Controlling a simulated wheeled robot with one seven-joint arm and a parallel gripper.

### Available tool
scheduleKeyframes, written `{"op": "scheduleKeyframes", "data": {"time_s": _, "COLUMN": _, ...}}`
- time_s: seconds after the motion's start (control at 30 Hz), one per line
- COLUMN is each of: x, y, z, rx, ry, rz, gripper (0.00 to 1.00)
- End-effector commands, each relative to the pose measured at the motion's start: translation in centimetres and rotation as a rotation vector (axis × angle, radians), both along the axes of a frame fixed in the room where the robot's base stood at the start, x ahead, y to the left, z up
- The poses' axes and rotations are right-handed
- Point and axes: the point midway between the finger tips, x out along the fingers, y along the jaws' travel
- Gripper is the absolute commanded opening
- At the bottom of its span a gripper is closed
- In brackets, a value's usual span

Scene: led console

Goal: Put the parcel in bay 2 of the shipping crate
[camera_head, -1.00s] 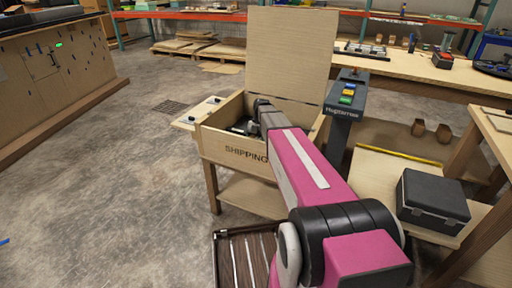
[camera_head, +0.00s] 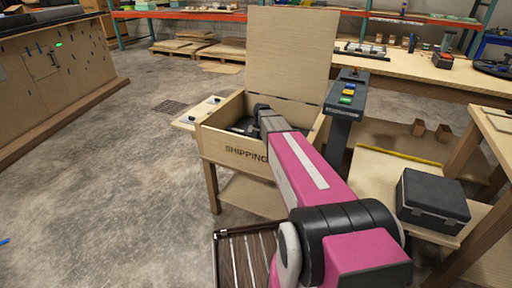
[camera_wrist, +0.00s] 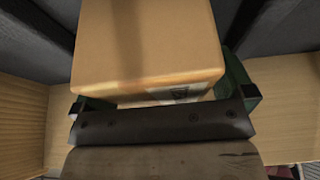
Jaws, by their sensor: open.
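The shipping crate (camera_head: 222,145) is an open wooden box on legs, with its lid (camera_head: 290,55) raised at the back. My arm reaches over its front into the box. The tan cardboard parcel (camera_wrist: 150,45) fills the middle of the wrist view, with a printed label on its near lower edge. My gripper (camera_wrist: 163,97) is open, with one green-padded finger at each side of the parcel. Dark grey walls stand on both sides of it. I cannot tell which bay this is. In the head view, my arm hides the parcel.
A dark post with coloured buttons (camera_head: 347,95) stands close right of the crate. A black case (camera_head: 432,198) sits on a low shelf at the right. A side shelf (camera_head: 198,112) juts from the crate's left. Floor to the left is clear.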

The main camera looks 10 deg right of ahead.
Motion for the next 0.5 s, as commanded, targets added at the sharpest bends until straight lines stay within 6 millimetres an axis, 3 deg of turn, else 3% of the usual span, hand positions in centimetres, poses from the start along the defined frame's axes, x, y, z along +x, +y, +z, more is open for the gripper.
{"op": "scheduleKeyframes", "data": {"time_s": 0.5, "x": 2.9, "y": -2.0, "z": 8.2, "rx": 0.0, "ry": -0.002, "rz": 0.0, "gripper": 1.0}}
